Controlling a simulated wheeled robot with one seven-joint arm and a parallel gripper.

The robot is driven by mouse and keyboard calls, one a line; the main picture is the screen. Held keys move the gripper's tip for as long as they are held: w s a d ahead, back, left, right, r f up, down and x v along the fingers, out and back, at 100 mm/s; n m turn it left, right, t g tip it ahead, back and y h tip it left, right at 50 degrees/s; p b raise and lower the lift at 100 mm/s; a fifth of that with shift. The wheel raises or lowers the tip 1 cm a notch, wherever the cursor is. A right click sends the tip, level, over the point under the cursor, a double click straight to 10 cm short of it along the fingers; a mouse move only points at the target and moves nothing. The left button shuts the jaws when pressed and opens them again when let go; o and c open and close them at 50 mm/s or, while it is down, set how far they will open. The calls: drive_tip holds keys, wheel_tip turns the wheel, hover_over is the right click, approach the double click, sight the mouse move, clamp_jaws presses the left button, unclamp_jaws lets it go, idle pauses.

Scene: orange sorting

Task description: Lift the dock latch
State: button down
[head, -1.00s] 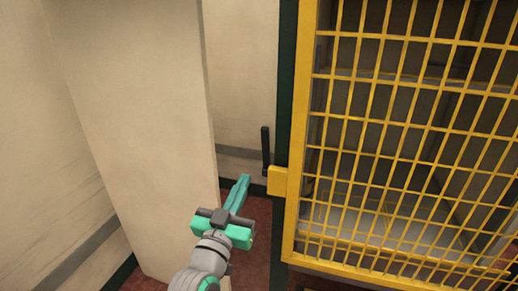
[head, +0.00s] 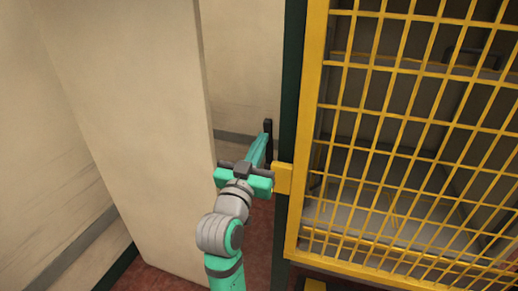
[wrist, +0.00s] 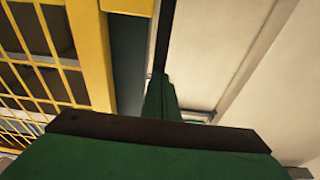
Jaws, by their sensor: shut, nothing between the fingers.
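The dock latch shows as a thin black upright lever (head: 268,127) beside a yellow block (head: 283,178) on the edge of the yellow mesh gate (head: 298,215). My gripper (head: 264,143) is shut and empty, with its teal fingers pointing up at the lever. The fingers cover the lever's lower part in the head view. In the wrist view the black lever (wrist: 165,35) rises straight beyond my fingertips (wrist: 160,82). I cannot tell whether the fingertips touch it.
A dark green post (head: 291,75) stands along the gate's left edge. A beige panel (head: 140,130) stands close on the left of my arm. Reddish floor (head: 258,235) shows in the gap between panel and gate. Shelves are behind the mesh.

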sight(266, 130)
drive_tip(key=shift+w+d, duration=0.1)
drive_tip(key=shift+w, duration=0.2)
drive_tip(key=shift+w+r, duration=0.1)
drive_tip(key=x, duration=0.3)
drive_tip(key=shift+w+d+r, duration=0.15)
drive_tip(key=shift+w+r, duration=0.1)
drive_tip(key=shift+r, duration=0.2)
drive_tip(key=shift+d+r, duration=0.1)
drive_tip(key=shift+r, duration=0.1)
